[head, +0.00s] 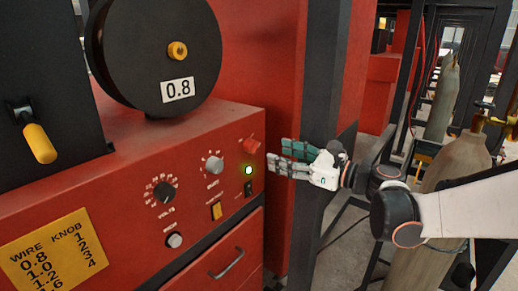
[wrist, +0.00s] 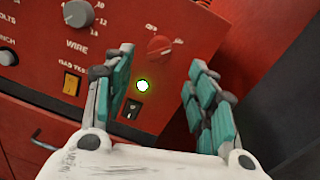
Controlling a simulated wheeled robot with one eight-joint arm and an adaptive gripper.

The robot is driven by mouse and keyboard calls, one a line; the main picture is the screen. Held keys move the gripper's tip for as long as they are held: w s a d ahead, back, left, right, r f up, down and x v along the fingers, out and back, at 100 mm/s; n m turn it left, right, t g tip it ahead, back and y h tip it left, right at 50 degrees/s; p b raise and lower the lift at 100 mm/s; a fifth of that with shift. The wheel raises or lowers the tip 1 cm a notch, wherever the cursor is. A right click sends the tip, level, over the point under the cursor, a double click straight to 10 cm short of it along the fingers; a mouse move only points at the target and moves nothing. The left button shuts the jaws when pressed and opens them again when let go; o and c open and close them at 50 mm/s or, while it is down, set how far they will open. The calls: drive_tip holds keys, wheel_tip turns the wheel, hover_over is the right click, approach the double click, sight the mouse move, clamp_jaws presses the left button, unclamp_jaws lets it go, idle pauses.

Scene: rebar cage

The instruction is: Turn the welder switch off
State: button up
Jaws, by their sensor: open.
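The red welder panel (head: 120,195) carries a red rotary switch (head: 250,144) at its upper right, with small lettering around it. The switch also shows in the wrist view (wrist: 159,46), beyond and between my fingertips. Below it a green lamp (head: 248,170) is lit, also in the wrist view (wrist: 143,85). A small black rocker switch (head: 248,188) sits under the lamp and shows in the wrist view (wrist: 132,109). My gripper (head: 281,160) is open and empty, just right of the panel; its teal-padded fingers point at it in the wrist view (wrist: 161,63).
A yellow rocker (head: 216,211) and grey knobs (head: 213,164) are left of the lamp. A drawer handle (head: 226,264) juts out below. A dark post (head: 324,110) stands behind my gripper. Gas cylinders (head: 455,165) stand at right.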

sight(252, 147)
drive_tip(key=x, duration=0.8)
drive_tip(key=shift+a, duration=0.15)
drive_tip(key=c, duration=1)
